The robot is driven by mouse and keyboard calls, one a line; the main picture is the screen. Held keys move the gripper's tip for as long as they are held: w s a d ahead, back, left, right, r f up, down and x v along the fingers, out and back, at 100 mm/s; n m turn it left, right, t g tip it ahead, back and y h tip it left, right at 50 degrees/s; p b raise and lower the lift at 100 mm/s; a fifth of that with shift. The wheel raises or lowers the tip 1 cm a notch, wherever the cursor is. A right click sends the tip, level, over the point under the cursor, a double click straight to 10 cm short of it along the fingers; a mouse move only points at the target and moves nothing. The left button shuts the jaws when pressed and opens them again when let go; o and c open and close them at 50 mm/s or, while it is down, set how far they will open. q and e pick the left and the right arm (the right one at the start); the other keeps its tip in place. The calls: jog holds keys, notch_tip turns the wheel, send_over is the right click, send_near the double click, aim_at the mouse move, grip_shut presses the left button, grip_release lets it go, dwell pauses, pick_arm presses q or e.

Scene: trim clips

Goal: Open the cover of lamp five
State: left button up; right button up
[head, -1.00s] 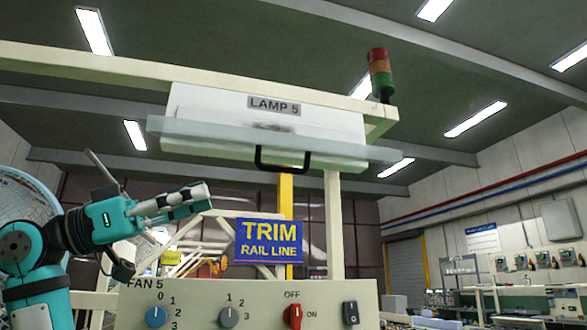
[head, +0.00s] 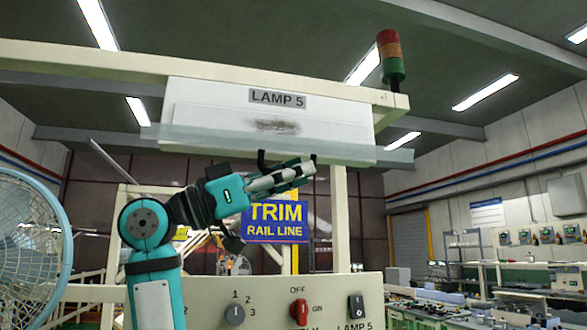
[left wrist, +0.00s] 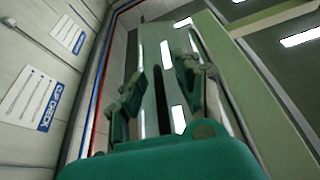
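The lamp five unit (head: 225,118) hangs under a cream beam, with a LAMP 5 label and a dark smudge on its white face. Its pale translucent cover (head: 200,140) runs along the lower front and looks closed. A black handle (head: 262,157) hangs under the cover's middle; my left gripper hides most of it. My left gripper (head: 300,171) is just below the cover at the handle, pointing right. My right gripper is not in view.
A control panel (head: 270,290) with knobs, a red switch and a LAMP 5 rocker switch (head: 356,307) stands below. A blue TRIM RAIL LINE sign (head: 285,225) is behind the gripper. A fan (head: 30,245) stands at left. A signal tower (head: 391,58) rises at the beam's right end.

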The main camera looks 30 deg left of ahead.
pick_arm(q)
jog(key=shift+s, duration=0.1)
jog(key=shift+c, duration=0.3)
jog(key=shift+c, duration=1.2)
grip_shut()
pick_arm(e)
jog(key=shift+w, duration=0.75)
pick_arm(q)
jog(key=shift+s+d+r+n+t+y, duration=0.2)
jog(key=shift+r+n+t+y, duration=0.15)
jog(key=shift+n, duration=0.65)
jog(key=shift+s+d+r+n+t+y, duration=0.15)
jog(key=shift+r+n+t+y, duration=0.25)
jog(key=shift+n, duration=0.6)
jog(key=shift+s+d+r+n+t+y, duration=0.1)
jog(key=shift+d+r+n+t+y, duration=0.25)
jog(key=shift+n, duration=0.65)
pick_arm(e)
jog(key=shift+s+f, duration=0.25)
pick_arm(q)
jog(key=shift+a+f, duration=0.15)
jog(key=shift+f, duration=0.05)
